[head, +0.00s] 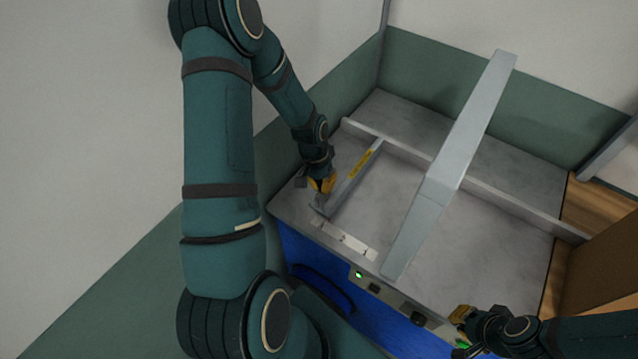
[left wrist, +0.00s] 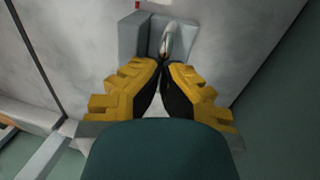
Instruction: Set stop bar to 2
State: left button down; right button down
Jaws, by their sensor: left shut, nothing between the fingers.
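The stop bar (head: 355,178) is a grey bar with a yellow label, lying on the grey table top of the sealing machine. Its near end is beside a pale marked strip (head: 345,240) along the front edge; the numbers are too small to read. My left gripper (head: 320,190) is at the bar's near end. In the left wrist view its yellow fingers (left wrist: 163,72) are together and empty, close to a silver lever (left wrist: 169,40) on a grey end block (left wrist: 128,38). I cannot tell whether they touch it. My right gripper (head: 461,326) is at the front right; its opening is unclear.
A raised grey arm (head: 450,155) spans the table to the right of the stop bar. A low grey rail (head: 490,192) crosses behind. A brown box (head: 600,260) stands at the right.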

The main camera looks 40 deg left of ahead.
pick_arm(q)
jog(key=d, duration=0.3)
jog(key=d+b, duration=0.1)
jog(key=d, duration=0.2)
jog(key=shift+w+d+f, duration=0.1)
jog(key=shift+w+f, duration=0.1)
jog(key=c, duration=1)
grip_release()
jog(key=shift+w, duration=0.1)
jog(key=shift+r, duration=0.15)
jog(key=shift+r, duration=0.3)
jog(key=r, duration=0.3)
jog(key=a+r, duration=0.1)
jog(key=r, duration=0.3)
jog(key=a+r, duration=0.1)
jog(key=r, duration=0.3)
jog(key=shift+a, duration=0.25)
